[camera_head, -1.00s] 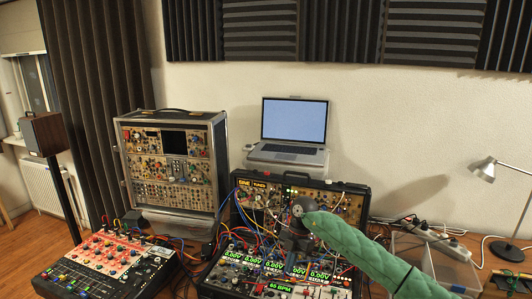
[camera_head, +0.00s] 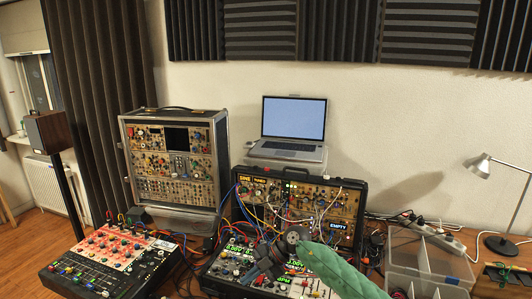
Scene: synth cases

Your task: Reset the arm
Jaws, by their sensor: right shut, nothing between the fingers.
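My right arm (camera_head: 338,268), in a green quilted sleeve, comes in from the bottom right. Its dark right gripper (camera_head: 266,262) is over the front synth case (camera_head: 222,274), in front of its panel and patch cables. The gripper is shut and holds nothing. It hides part of the front panel and some of its green displays. I cannot tell whether it touches the cables. My left gripper is not in view.
Behind stands an open black synth case (camera_head: 349,184) with many cables. A tall modular case (camera_head: 132,175) is at left, a red-and-black mixer (camera_head: 62,283) at front left. A laptop (camera_head: 293,120) is at back. A clear divided box (camera_head: 409,247) and lamp (camera_head: 479,167) are at right.

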